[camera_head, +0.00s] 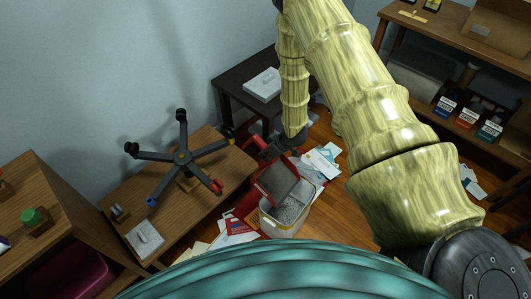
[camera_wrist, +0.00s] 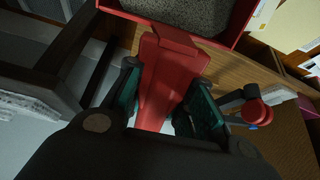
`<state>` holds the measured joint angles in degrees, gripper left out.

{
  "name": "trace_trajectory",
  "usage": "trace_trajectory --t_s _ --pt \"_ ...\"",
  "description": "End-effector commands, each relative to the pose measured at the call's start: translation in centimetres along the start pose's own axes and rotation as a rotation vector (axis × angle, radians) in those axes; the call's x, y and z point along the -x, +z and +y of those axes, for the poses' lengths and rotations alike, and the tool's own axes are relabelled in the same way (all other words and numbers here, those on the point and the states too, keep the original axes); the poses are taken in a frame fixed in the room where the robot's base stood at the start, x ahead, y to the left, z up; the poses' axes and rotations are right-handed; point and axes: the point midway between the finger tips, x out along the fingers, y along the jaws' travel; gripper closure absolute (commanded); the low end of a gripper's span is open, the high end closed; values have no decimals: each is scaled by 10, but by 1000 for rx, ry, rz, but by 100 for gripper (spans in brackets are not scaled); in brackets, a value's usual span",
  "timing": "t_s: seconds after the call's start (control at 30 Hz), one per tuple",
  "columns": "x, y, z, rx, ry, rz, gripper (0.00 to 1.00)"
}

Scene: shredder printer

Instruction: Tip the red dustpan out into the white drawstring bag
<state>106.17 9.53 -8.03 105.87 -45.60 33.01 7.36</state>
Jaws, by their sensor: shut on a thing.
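The red dustpan (camera_head: 277,179) is tilted over the back edge of the white drawstring bag (camera_head: 287,221) in the head view. Whether the two touch is unclear. The bag stands open on the floor with grey, shredded-looking material inside. My gripper (camera_head: 271,145) is shut on the dustpan's handle, above and behind the bag. In the wrist view the red handle (camera_wrist: 164,82) runs between the fingers of my gripper (camera_wrist: 166,92). Part of the pan (camera_wrist: 242,12) shows at the top, with a grey speckled layer in it. The bag is not clearly visible there.
A wooden table with an upturned chair base (camera_head: 182,158) stands to the left. A dark side table (camera_head: 236,88) stands behind. Loose papers (camera_head: 322,160) lie around the bag. A shelf with coloured boxes (camera_head: 467,118) stands at the right.

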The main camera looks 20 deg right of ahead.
Motion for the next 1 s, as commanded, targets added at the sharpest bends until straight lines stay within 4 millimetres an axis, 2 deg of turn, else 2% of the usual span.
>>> trace_trajectory --t_s 1.0 --pt "41 35 1 -2 2 222 100"
